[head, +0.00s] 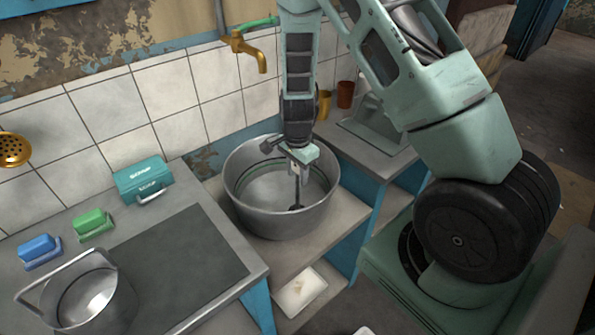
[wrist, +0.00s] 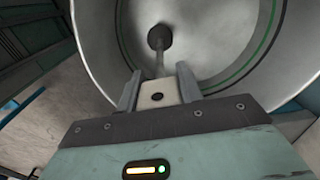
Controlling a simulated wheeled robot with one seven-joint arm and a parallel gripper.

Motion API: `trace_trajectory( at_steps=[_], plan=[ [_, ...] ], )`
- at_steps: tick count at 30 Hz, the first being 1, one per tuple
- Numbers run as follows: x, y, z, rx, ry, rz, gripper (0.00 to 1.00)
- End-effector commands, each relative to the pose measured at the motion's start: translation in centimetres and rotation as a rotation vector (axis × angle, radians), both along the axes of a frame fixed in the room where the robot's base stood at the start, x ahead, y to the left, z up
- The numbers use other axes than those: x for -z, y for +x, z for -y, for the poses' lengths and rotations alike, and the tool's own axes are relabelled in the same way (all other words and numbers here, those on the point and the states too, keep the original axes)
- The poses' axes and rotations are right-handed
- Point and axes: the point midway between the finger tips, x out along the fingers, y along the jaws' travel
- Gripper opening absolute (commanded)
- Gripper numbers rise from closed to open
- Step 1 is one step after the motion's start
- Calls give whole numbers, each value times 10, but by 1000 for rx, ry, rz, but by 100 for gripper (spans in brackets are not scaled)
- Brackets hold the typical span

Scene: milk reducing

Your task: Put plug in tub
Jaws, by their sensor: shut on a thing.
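The tub (head: 275,222) is a large round grey metal basin on the counter in the middle of the head view; its inside wall with a green line fills much of the wrist view (wrist: 105,50). The plug has a pale block handle, a thin rod and a dark round end (head: 296,207); in the wrist view the dark end (wrist: 159,37) points into the tub. My gripper (head: 299,168) is above and partly inside the tub, its two fingers (wrist: 158,92) shut on the pale handle. I cannot tell whether the dark end touches the tub's floor.
A brass tap (head: 250,52) is on the wall behind the tub. A white tray (head: 300,291) lies below the tub.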

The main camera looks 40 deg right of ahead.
Motion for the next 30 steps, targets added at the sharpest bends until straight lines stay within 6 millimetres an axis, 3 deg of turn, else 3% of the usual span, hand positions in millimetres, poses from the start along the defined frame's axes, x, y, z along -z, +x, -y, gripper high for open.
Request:
trace_trajectory(
  at_steps=[30],
  plan=[
    [6, 0, 0, 0, 0, 0, 0]
  ],
)
